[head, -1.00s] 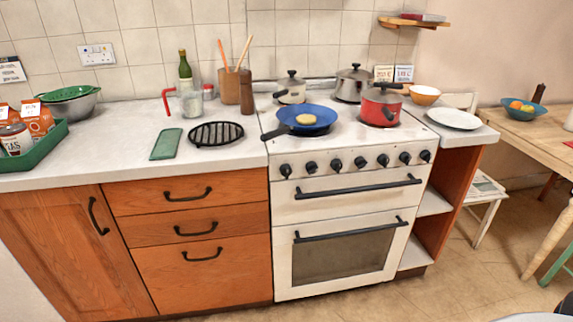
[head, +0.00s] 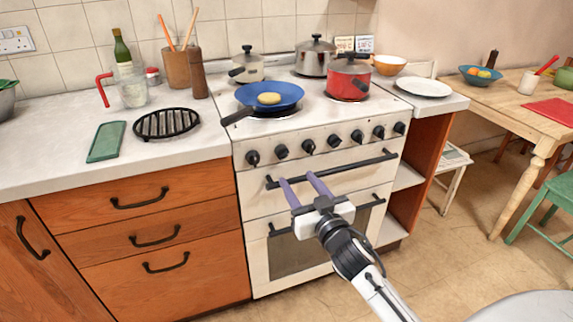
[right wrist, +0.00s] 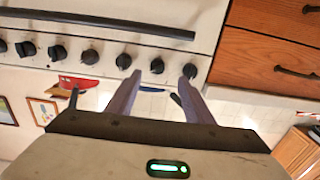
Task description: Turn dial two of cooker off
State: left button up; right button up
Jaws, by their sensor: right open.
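The white cooker (head: 256,215) has a row of several black dials on its front panel. The second dial from the left (head: 281,151) is small and black; which way its pointer faces is too small to tell. The right wrist view is upside down, and the same dial (right wrist: 157,65) shows there between my fingertips in the picture. My right gripper (head: 297,177) is open and empty, its two purple fingers pointing up toward the panel in front of the upper door handle. Its fingers also show in the right wrist view (right wrist: 162,76), apart from the dial. My left gripper is out of view.
A long black handle (head: 335,168) runs below the dials. On the hob are a blue pan (head: 284,93) with its handle over the front-left edge, a red pot (head: 346,84), and two steel pots. Wooden drawers (head: 150,200) stand to the left.

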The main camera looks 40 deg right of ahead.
aim_at(285, 157)
jog(key=x, duration=1)
jog(key=shift+w+d+r, duration=0.3)
jog(key=shift+d+r, duration=0.05)
jog(key=shift+r, duration=0.05)
jog(key=c, duration=1)
jog(key=shift+c, duration=0.2)
